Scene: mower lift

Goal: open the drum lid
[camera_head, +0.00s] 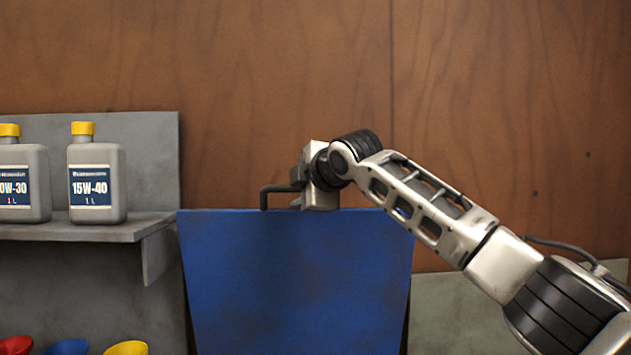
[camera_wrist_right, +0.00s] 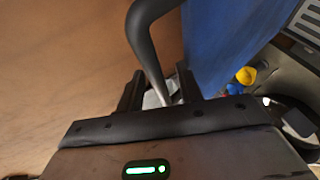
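The blue drum lid (camera_head: 297,285) stands steeply raised in the middle of the head view, its broad face toward me. It also shows at the upper right of the right wrist view (camera_wrist_right: 225,40). A dark bent handle (camera_head: 275,188) sits at the lid's top edge. In the right wrist view the handle (camera_wrist_right: 146,40) runs down between the fingers of my right gripper (camera_wrist_right: 160,92), with pale finger pads on both sides of it. The gripper (camera_head: 305,187) looks shut on the handle; the exact contact is partly hidden. The drum body is not visible. My left gripper is out of view.
A grey shelf (camera_head: 80,232) at the left holds two grey oil bottles with yellow caps, one of them labelled 15W-40 (camera_head: 97,175). Red, blue and yellow (camera_head: 126,348) round items stand below it. A brown wood wall (camera_head: 500,80) is behind; the space above the lid is clear.

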